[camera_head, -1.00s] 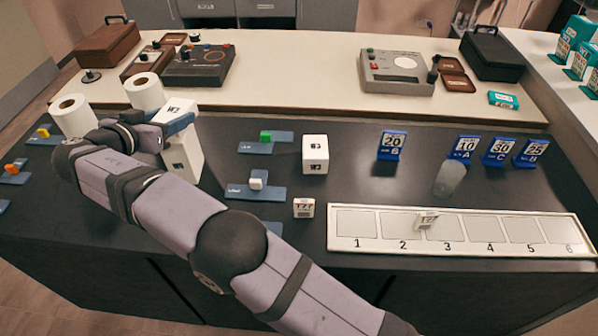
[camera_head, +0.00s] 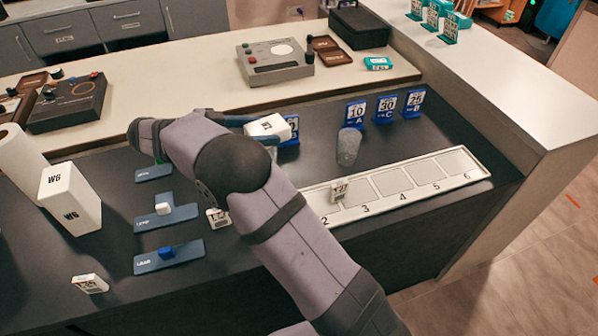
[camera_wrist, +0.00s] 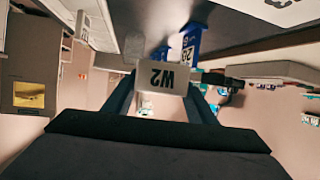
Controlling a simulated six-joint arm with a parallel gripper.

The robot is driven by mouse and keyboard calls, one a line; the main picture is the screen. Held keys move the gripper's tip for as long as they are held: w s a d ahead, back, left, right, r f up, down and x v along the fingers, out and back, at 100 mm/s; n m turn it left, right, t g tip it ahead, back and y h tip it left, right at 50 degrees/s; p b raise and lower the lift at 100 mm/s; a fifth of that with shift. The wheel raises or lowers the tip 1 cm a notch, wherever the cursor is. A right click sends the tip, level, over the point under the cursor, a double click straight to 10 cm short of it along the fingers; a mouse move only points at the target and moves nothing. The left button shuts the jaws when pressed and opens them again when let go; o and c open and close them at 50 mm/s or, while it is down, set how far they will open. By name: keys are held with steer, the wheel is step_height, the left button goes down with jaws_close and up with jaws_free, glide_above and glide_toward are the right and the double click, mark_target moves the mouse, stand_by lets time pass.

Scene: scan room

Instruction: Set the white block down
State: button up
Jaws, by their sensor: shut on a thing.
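The white block (camera_head: 268,126) is held by my gripper (camera_head: 258,124) at the back of the dark counter, in front of a blue number sign (camera_head: 293,130) that it partly covers. In the wrist view the block (camera_wrist: 162,78) shows "W2" upside down between the two fingers. I cannot tell whether its underside touches the counter. A larger white block marked W6 (camera_head: 72,205) stands upright at the left.
A translucent cup (camera_head: 348,147) stands to the right, near several blue signs (camera_head: 386,108). A numbered white tray (camera_head: 405,196) with a small tag (camera_head: 339,190) lies at the front. Blue pads (camera_head: 180,256) with small blocks lie left. My arm hides the counter's middle.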

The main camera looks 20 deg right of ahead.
mark_target(291, 173)
steer(key=s+d+m+g, duration=0.2)
steer(key=s+d+g, duration=0.1)
steer(key=d, duration=0.4)
steer(key=shift+s+f+p, duration=0.2)
steer(key=shift+f+p, duration=0.45)
steer(key=shift+f, duration=4.4)
steer(key=shift+f, duration=0.15)
steer(key=o, duration=1.2)
steer(key=shift+r, duration=0.2)
steer(key=shift+a, duration=0.3)
steer(key=b+v, duration=0.2)
steer(key=v, duration=0.9)
steer(key=shift+s+a, duration=0.1)
steer(key=shift+a, duration=0.15)
